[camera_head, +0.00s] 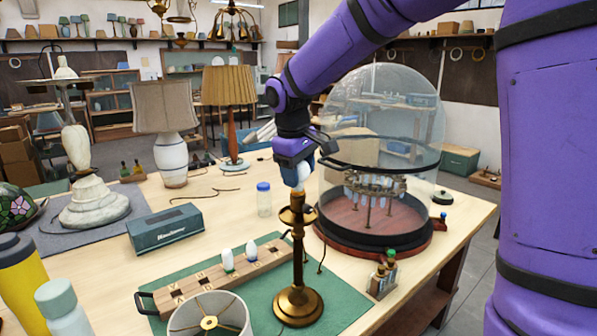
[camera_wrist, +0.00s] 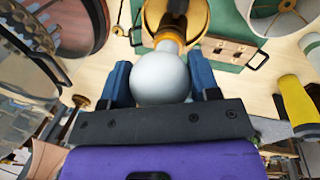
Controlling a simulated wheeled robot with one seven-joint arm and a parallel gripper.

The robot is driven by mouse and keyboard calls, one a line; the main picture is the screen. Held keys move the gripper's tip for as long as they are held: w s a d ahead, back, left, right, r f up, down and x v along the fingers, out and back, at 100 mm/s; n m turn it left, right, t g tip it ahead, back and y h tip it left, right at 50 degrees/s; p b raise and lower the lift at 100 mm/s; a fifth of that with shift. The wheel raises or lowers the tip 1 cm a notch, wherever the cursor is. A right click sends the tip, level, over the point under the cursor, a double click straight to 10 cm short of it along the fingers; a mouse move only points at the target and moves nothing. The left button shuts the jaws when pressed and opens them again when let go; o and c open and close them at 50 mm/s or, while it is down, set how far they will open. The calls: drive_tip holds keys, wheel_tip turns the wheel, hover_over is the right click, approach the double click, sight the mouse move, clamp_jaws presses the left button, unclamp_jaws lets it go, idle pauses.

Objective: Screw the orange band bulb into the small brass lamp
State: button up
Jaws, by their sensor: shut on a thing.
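My gripper (camera_head: 297,167) is shut on a white round bulb (camera_head: 304,174), directly above the small brass lamp (camera_head: 298,250). In the wrist view the bulb (camera_wrist: 160,78) sits between the blue fingers of my gripper (camera_wrist: 160,85). An orange band (camera_wrist: 172,46) shows at the bulb's far end, against the lamp's top. The bulb looks roughly upright and in line with the lamp's stem. The bulb's base and the socket are hidden, so I cannot tell how deep the bulb sits. The lamp stands upright on the green mat (camera_head: 345,300).
A wooden bulb rack (camera_head: 190,285) holds two white bulbs with green and blue bands, left of the lamp. A glass dome (camera_head: 385,115) on a dark round base stands close on the right. A lampshade (camera_head: 210,318) is in front; a small jar (camera_head: 263,200) stands behind left.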

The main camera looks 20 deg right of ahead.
drive_tip(key=m, duration=0.5)
drive_tip(key=shift+m+g, duration=0.4)
drive_tip(key=o, duration=1)
drive_tip(key=r, duration=0.3)
drive_tip(key=a+r, duration=0.1)
drive_tip(key=r, duration=0.3)
drive_tip(key=a+r, duration=0.1)
drive_tip(key=r, duration=0.2)
drive_tip(key=shift+s+r, duration=0.15)
drive_tip(key=shift+r, duration=0.2)
drive_tip(key=s+d+t, duration=0.1)
drive_tip(key=s+d, duration=0.2)
drive_tip(key=s, duration=0.4)
drive_tip(key=s+d+t, duration=0.1)
drive_tip(key=s+d, duration=0.2)
drive_tip(key=s, duration=0.4)
drive_tip(key=s+d+f+t, duration=0.1)
drive_tip(key=s+f, duration=0.1)
drive_tip(key=s, duration=0.3)
drive_tip(key=s+d+f+t+y, duration=0.1)
drive_tip(key=s+f, duration=0.1)
drive_tip(key=s, duration=0.3)
drive_tip(key=s+d+f+t, duration=0.1)
drive_tip(key=s+f, duration=0.1)
drive_tip(key=s, duration=0.3)
drive_tip(key=shift+m+y, duration=0.3)
drive_tip(key=shift+m, duration=0.1)
